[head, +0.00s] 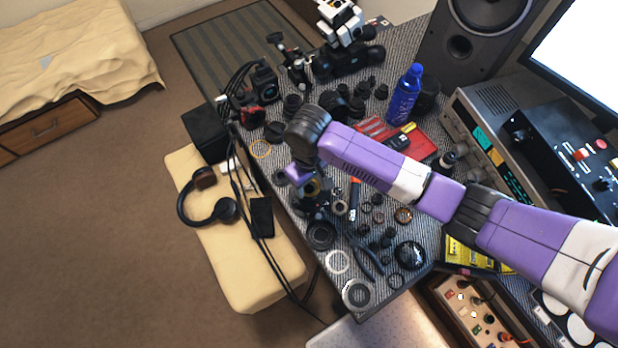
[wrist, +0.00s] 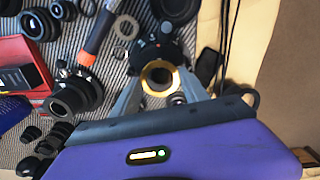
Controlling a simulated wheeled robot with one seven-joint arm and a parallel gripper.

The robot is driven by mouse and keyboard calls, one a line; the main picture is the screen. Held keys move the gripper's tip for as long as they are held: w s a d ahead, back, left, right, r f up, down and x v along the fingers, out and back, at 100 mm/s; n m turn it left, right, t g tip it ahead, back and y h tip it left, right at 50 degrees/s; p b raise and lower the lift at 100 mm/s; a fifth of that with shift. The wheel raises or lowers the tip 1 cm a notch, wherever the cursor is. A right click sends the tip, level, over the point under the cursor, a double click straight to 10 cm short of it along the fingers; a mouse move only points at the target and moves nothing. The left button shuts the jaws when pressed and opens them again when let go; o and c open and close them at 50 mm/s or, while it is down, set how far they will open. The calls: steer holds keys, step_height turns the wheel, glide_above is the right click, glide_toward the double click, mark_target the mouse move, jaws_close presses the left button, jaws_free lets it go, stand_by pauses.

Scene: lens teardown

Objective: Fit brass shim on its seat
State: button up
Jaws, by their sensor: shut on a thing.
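My gripper (wrist: 158,82) is shut on a brass-coloured ring, the brass shim (wrist: 146,82), with one grey finger on each side of it. In the wrist view the shim lies in front of a black lens body (wrist: 153,48), overlapping its near end. I cannot tell whether the shim touches it. In the head view my gripper (head: 309,182) points down over the near left part of the bench, and the shim is small and partly hidden there. The lens body (head: 313,204) shows dark below it. The seat itself is not clear.
The striped bench mat (head: 345,262) is crowded with loose rings and lens parts. A red tray (head: 420,146) and a blue bottle (head: 404,97) stand farther back. Headphones (head: 221,209) lie on the cream bench at the left.

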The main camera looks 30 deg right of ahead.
steer(key=shift+f, duration=1)
steer(key=shift+f, duration=0.25)
stand_by(1.4)
stand_by(0.5)
steer(key=o, duration=1.4)
steer(key=c, duration=0.3)
steer(key=shift+o, duration=1.3)
steer(key=shift+r, duration=3.5)
